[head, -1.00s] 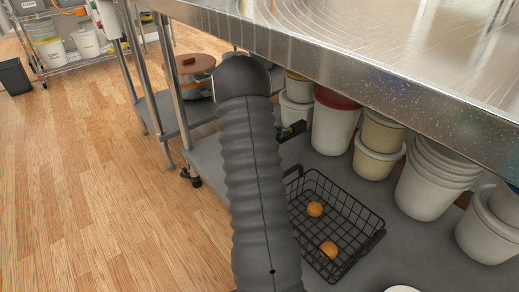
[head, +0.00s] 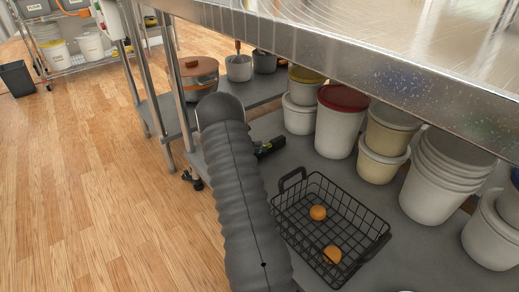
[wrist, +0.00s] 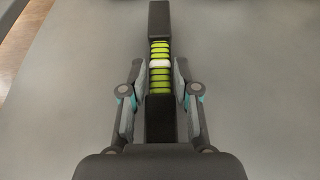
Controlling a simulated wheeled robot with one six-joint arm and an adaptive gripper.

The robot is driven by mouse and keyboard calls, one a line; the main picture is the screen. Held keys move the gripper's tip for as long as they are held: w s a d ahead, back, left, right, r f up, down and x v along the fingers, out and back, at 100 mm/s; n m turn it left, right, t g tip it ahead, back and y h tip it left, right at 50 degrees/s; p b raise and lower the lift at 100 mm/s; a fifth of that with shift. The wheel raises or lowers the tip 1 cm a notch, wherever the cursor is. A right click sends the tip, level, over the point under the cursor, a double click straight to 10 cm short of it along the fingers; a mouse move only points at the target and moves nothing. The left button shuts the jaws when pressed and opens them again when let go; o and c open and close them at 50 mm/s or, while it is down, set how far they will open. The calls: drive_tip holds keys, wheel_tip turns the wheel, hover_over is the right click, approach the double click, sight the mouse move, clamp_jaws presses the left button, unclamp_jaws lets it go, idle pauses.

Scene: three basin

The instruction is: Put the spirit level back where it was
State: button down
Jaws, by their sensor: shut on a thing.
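The spirit level is a long black bar with bright green bands and one white band at its middle. In the wrist view the spirit level (wrist: 159,22) runs upright down the picture, between the two fingers of my gripper (wrist: 160,95), which is shut on it. In the head view its black and green end (head: 270,147) shows just right of my arm, over the grey lower shelf (head: 270,125). My gripper is hidden behind my arm there. I cannot tell whether the level touches the shelf.
A black wire basket (head: 290,210) with two orange fruits (head: 318,213) stands right of the level. Several white tubs (head: 340,125) line the back. The steel tabletop edge (head: 400,85) overhangs the shelf. A copper-coloured pot (head: 200,75) stands on the left shelf.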

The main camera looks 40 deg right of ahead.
drive_tip(key=shift+f, duration=0.15)
drive_tip(key=c, duration=0.9)
unclamp_jaws()
drive_tip(key=shift+o, duration=0.2)
